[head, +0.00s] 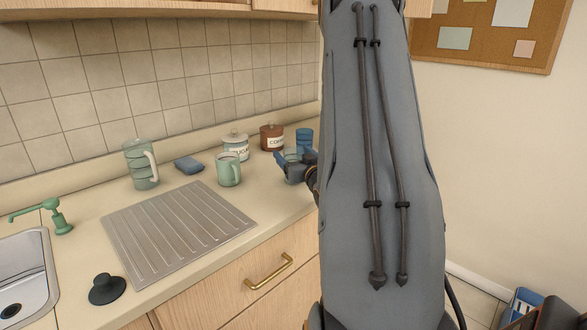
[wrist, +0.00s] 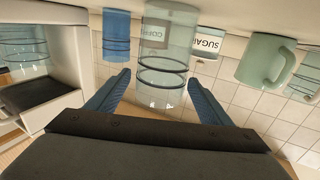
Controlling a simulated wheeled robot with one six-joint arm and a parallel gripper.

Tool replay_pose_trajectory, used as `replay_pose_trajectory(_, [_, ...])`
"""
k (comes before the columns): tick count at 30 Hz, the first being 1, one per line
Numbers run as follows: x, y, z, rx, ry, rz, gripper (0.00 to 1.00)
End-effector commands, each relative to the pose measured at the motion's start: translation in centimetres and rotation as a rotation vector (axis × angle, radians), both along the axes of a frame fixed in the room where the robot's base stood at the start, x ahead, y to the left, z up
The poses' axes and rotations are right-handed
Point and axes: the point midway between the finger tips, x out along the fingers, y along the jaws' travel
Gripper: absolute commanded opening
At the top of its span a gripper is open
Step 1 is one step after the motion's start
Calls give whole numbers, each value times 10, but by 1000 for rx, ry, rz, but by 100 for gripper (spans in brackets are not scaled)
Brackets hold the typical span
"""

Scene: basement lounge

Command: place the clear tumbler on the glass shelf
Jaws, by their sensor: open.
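The clear tumbler (wrist: 165,65), with dark rings, stands on the counter between my gripper's two blue fingers in the wrist view, which is upside down. My gripper (wrist: 159,77) is open, with a gap visible between each finger and the tumbler. In the head view, my gripper (head: 296,161) is at the counter beside the mug and canisters, and the tumbler (head: 291,153) shows partly behind its fingers. I cannot make out the glass shelf in either view; my arm covers much of the head view.
Close by stand a blue tumbler (head: 304,138), a coffee canister (head: 271,131), a sugar canister (head: 235,140) and a green mug (head: 228,172). A pitcher (head: 140,168), blue sponge (head: 188,165) and ribbed drainboard (head: 175,230) are farther left. A white-framed unit (wrist: 60,85) shows in the wrist view.

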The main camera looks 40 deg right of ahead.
Motion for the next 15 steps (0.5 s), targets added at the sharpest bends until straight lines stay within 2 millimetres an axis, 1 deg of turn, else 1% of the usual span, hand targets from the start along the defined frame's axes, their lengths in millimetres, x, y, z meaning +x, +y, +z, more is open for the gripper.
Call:
replay_pose_trajectory(1, [0,0,0,0,0,0,69])
replay_pose_trajectory(2, [0,0,0,0,0,0,64])
replay_pose_trajectory(3, [0,0,0,0,0,0,57])
replay_pose_trajectory(5, [0,0,0,0,0,0,47])
replay_pose_trajectory(12, [0,0,1,0,-1,0,6])
replay_pose_trajectory(15, [0,0,1,0,-1,0,5])
